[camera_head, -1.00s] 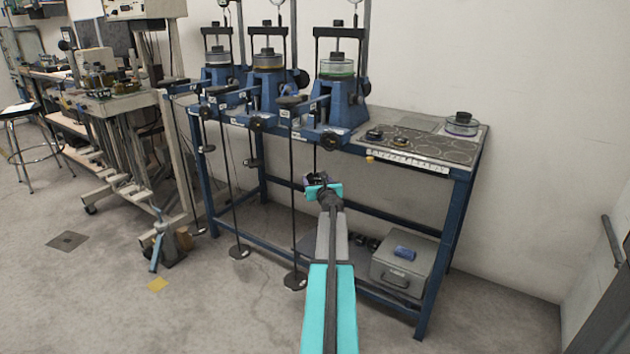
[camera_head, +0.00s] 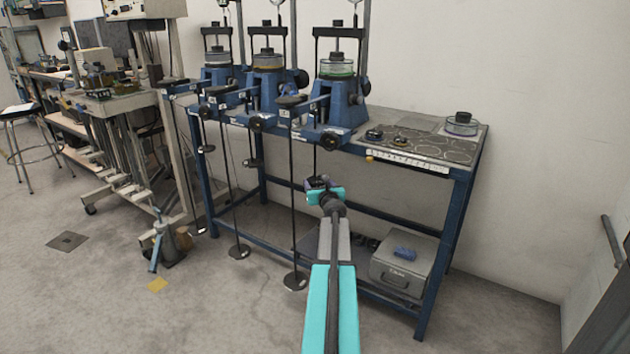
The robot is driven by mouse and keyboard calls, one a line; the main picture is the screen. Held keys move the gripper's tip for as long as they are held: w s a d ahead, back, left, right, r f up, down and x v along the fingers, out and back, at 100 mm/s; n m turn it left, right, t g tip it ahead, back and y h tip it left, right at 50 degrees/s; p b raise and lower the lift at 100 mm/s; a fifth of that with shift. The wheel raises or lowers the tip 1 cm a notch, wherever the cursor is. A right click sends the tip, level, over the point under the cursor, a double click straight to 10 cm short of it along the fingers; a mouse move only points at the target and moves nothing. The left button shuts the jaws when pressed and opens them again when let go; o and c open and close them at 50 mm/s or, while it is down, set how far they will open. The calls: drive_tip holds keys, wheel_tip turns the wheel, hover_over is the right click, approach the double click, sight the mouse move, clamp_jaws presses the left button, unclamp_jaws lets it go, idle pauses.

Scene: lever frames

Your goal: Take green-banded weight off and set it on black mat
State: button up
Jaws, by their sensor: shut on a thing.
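My gripper (camera_head: 325,195), with cyan fingers, is in front of the blue bench, below its top edge. It is shut on a small dark thing (camera_head: 317,184), which looks like a weight; no green band can be made out on it. A thin dark rod (camera_head: 315,160) hangs from the right-hand press just above it; whether they touch is unclear. The dark mat (camera_head: 448,150) with circle outlines lies on the bench top to the right. Small dark weights (camera_head: 374,135) stand at its left part.
Three blue presses (camera_head: 335,110) stand on the bench (camera_head: 462,195), the right one with a green-ringed cell (camera_head: 336,68). Long hanger rods with discs (camera_head: 295,281) hang in front. A grey box (camera_head: 402,277) sits on the lower shelf.

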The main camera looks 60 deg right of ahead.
drive_tip(key=shift+s+a+r, duration=0.15)
drive_tip(key=shift+s+a, duration=0.3)
drive_tip(key=shift+s+a, duration=0.25)
drive_tip(key=shift+s, duration=0.1)
idle(0.5)
